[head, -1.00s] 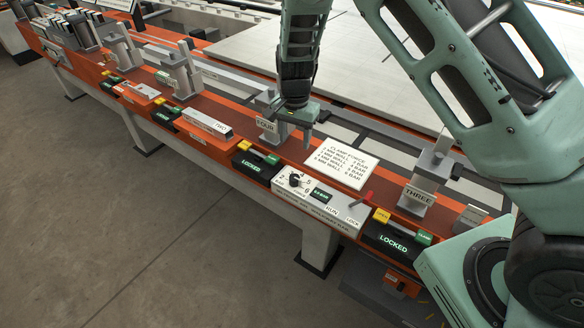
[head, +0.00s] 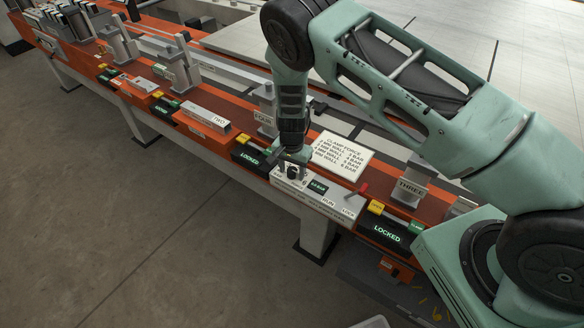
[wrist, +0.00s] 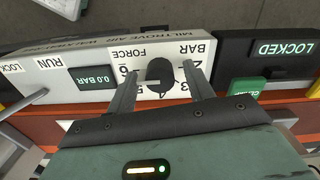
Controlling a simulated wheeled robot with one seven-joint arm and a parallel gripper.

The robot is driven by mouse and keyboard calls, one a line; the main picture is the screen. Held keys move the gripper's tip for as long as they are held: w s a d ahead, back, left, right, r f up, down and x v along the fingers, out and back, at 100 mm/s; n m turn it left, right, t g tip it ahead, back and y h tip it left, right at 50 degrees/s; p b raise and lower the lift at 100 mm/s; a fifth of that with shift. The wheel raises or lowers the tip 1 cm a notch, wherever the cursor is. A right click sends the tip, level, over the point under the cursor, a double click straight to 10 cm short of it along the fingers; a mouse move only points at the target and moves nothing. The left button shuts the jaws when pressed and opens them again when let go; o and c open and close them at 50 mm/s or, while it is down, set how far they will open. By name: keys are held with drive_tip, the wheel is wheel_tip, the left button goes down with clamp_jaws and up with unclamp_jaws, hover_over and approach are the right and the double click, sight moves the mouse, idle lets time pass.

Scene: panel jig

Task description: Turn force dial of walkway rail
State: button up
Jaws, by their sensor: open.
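The force dial (wrist: 160,75) is a black knob on a white control box (head: 322,199) at the front of the orange rail. In the wrist view it sits between the two fingers of my open gripper (wrist: 159,88), with a visible gap on each side. Printed numbers around the dial are partly hidden by the fingers. A small display (wrist: 95,79) beside it reads 0.0 BAR. In the head view my gripper (head: 289,168) is over the dial, which it partly covers.
A red lever (head: 362,190) stands at the box's right end, near the RUN and LOCK labels. LOCKED clamp units (head: 248,157) flank the box. A clamp force card (head: 342,152) lies behind it. Upright clamp THREE (head: 410,188) stands to the right, close to my arm.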

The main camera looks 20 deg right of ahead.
drive_tip(key=c, duration=1)
drive_tip(key=shift+o, duration=0.2)
drive_tip(key=shift+f+n+b, duration=0.15)
drive_tip(key=shift+n+b, duration=0.25)
drive_tip(key=n+b, duration=0.2)
drive_tip(key=shift+f+n, duration=0.1)
drive_tip(key=shift+n, duration=0.2)
drive_tip(key=n+b, duration=0.3)
drive_tip(key=n, duration=0.2)
drive_tip(key=shift+r+n, duration=0.2)
drive_tip(key=shift+n, duration=0.1)
drive_tip(key=o, duration=1)
drive_tip(key=shift+c, duration=0.2)
